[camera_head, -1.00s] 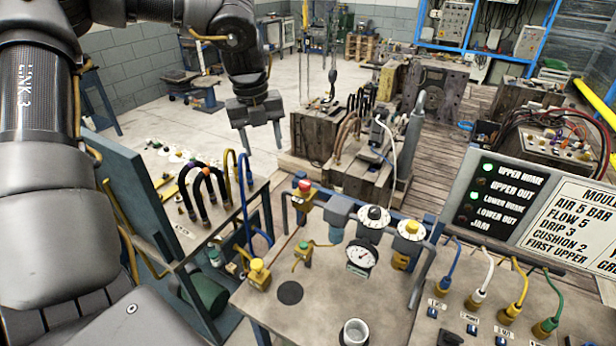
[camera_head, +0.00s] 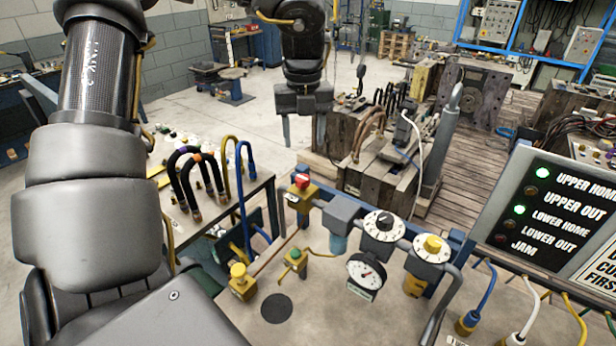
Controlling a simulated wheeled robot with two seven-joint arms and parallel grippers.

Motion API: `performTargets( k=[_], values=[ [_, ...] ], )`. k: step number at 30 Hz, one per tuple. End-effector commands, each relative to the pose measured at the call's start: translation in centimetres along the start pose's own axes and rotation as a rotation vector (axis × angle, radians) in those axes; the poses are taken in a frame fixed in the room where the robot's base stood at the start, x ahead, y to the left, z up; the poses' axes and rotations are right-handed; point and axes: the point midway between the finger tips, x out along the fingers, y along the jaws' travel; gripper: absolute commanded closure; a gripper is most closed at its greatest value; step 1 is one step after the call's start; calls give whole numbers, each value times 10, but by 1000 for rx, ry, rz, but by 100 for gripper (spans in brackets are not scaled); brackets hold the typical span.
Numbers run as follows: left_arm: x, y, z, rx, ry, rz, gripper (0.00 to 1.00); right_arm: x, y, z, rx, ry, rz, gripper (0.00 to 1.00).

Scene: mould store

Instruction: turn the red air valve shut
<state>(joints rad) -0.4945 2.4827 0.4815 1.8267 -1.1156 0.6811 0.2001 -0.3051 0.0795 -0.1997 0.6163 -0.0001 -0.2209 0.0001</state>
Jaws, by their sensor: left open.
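The red air valve (camera_head: 301,181) is a red knob on a yellow body at the left end of a row of fittings, on the back rail of the grey bench. My left gripper (camera_head: 303,130) hangs above and behind it in the picture, fingers pointing down and spread apart with nothing between them. The gripper is clear of the valve. The valve's body is partly covered by its own knob. My right gripper does not show.
To the valve's right stand a grey filter unit (camera_head: 341,220), a black-and-white dial (camera_head: 383,224), a pressure gauge (camera_head: 366,271) and a yellow-knobbed regulator (camera_head: 432,247). A green-knobbed valve (camera_head: 294,255) and a yellow-knobbed valve (camera_head: 240,279) stand nearer. Looped hoses (camera_head: 199,180) rise at left.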

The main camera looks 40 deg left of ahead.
Motion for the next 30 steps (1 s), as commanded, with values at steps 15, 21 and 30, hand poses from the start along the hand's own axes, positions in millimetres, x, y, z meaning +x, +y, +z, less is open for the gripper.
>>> performTargets(
  k=[15, 21, 30],
  values=[
    [76, 0, -1, 3, 5, 3, 47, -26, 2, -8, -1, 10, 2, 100],
    [99, -1, 0, 2, 2, 1, 47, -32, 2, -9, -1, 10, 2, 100],
    [107, -1, 0, 2, 0, 0, 47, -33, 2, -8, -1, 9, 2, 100]
  ],
)
